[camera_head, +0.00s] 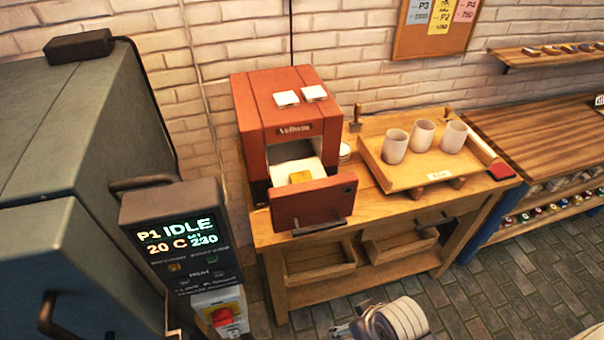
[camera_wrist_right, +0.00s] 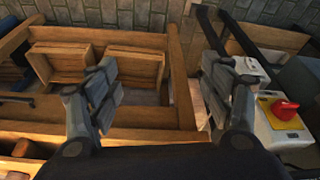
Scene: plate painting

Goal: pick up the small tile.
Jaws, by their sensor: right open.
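Two small white tiles lie on top of the red oven, a left one (camera_head: 286,98) and a right one (camera_head: 314,92). A small yellow piece (camera_head: 300,177) lies on a pale surface inside the oven's open front; I cannot tell if it is a tile. My right gripper (camera_wrist_right: 162,98) is open, its two fingers wide apart with nothing seen held between them. No tile is clearly seen in the right wrist view. In the head view, part of my right arm shows at the bottom, but its fingertips are not clear. My left gripper is not in view.
The red oven's front door (camera_head: 314,203) hangs open. A wooden tray (camera_head: 408,178) with several cups stands right of it on the bench. A control box (camera_head: 180,235) reading IDLE stands left, above a red button (camera_head: 222,316); the button also shows in the wrist view (camera_wrist_right: 284,110).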

